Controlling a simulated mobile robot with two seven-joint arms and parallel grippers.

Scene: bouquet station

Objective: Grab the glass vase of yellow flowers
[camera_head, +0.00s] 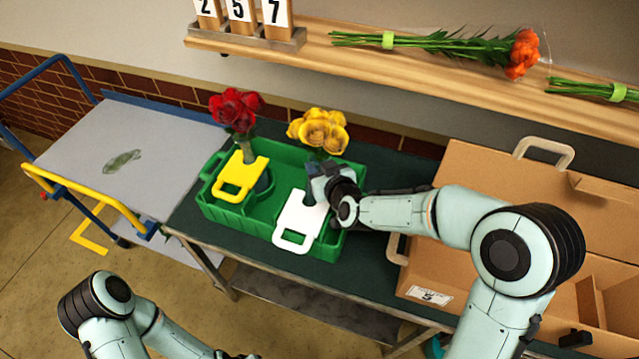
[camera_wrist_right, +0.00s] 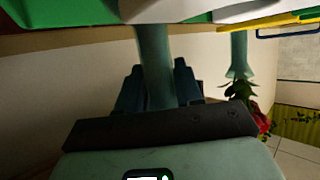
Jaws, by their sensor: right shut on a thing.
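The yellow flowers (camera_head: 318,131) stand upright at the right end of the green crate (camera_head: 228,213) in the head view. My right gripper (camera_head: 324,178) is just below the blooms and shut around the neck of their vase. In the right wrist view, which looks upside down, the bluish glass neck (camera_wrist_right: 153,55) runs between the two dark fingers (camera_wrist_right: 157,88). The vase's lower part is hidden by the white handled plate (camera_head: 300,224) and the crate.
Red flowers (camera_head: 237,108) in another vase stand left in the crate, with a yellow handled plate (camera_head: 241,179). A cardboard box (camera_head: 480,185) is close on the right, under my right arm. A wooden shelf (camera_head: 345,53) runs behind. A grey cart (camera_head: 125,160) stands left.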

